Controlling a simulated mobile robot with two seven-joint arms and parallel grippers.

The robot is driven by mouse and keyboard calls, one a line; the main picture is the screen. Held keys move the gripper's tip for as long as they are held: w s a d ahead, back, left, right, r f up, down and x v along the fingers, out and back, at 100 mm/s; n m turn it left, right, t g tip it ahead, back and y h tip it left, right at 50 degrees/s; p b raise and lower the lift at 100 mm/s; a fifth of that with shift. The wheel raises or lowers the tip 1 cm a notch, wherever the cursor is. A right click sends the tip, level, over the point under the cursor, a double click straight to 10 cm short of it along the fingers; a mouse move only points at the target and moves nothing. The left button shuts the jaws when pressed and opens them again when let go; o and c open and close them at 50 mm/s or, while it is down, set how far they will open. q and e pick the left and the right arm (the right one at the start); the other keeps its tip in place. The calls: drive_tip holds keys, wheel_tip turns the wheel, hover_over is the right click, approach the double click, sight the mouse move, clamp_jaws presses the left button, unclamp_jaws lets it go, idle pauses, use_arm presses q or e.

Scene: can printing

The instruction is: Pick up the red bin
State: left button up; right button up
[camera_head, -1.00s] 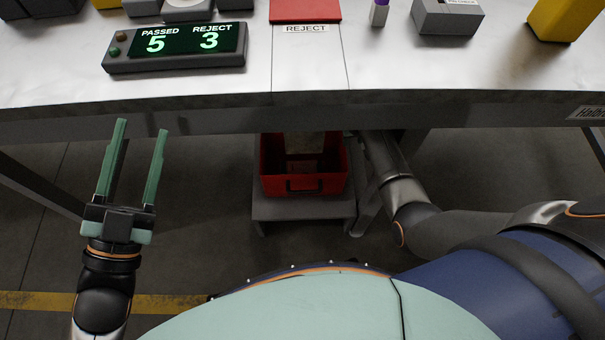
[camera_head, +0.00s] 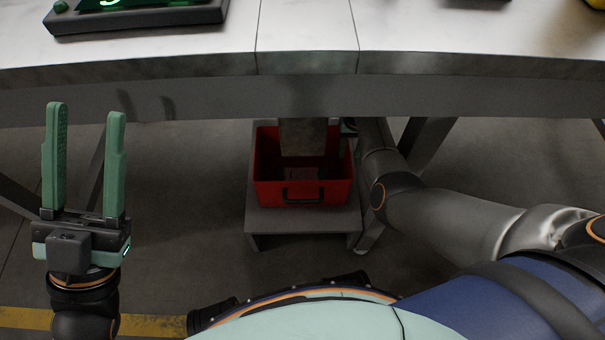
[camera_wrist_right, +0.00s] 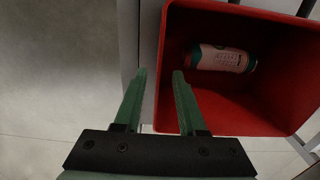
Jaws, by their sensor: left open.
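The red bin (camera_head: 303,194) sits on a low grey stand under the table, with a dark handle on its front. In the right wrist view the bin (camera_wrist_right: 275,125) lies ahead and to the right, with a can (camera_wrist_right: 220,58) lying inside. My right gripper (camera_wrist_right: 158,72) is open, and the bin's near wall shows between its fingertips in the picture; I cannot tell if they touch it. In the head view that hand is mostly hidden at the bin's right side. My left gripper (camera_head: 86,110) is open and empty at the left, away from the bin.
The white table (camera_head: 300,40) overhangs the bin, its front edge above it. A grey chute (camera_head: 303,136) hangs down over the bin's back. The grey stand (camera_head: 265,222) carries the bin, with a table leg (camera_head: 425,140) to its right. The floor in front is clear.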

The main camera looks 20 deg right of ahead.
sight(348, 159)
drive_tip(key=shift+w+d+f+b, duration=0.1)
drive_tip(key=shift+f+b, duration=1)
drive_tip(key=shift+f, duration=0.2)
drive_tip(key=shift+w+f+b, duration=0.1)
drive_tip(key=shift+f+b, duration=0.95)
drive_tip(key=shift+f, duration=0.25)
clamp_jaws()
drive_tip(key=shift+r, duration=0.1)
